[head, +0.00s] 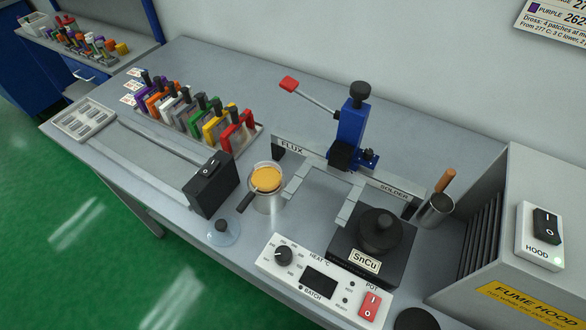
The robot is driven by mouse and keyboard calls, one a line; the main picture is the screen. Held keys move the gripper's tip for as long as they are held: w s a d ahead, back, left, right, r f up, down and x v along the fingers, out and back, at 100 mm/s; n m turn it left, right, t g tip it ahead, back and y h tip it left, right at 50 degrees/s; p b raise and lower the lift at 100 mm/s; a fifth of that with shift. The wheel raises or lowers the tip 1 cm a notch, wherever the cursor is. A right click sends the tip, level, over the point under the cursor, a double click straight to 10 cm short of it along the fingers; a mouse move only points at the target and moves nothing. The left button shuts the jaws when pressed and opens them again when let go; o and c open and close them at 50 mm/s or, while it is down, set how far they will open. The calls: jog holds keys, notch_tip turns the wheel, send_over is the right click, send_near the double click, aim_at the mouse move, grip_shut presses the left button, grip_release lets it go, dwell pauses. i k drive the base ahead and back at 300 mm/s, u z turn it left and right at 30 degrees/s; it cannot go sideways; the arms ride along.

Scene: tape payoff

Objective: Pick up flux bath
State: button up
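The flux bath appears to be the round metal cup (267,200) of amber liquid, standing upright on the grey bench near the middle of the head view. It has a clear rim, and a dark handle points down to the left. It stands in front of the rail end marked FLUX (292,147). My gripper is not in view.
A black box (211,184) stands close left of the cup, with a clear dish (224,232) in front. The SnCu pot (374,245) and control panel (325,280) are to the right. A blue lever stand (351,130) rises behind. Coloured holders (200,115) stand at back left.

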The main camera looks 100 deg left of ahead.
aim_at(249, 197)
jog(key=k, duration=0.3)
jog(key=z, duration=1.25)
jog(key=i, duration=0.8)
jog(key=u, duration=5)
jog(key=i, duration=0.5)
jog(key=z, duration=0.1)
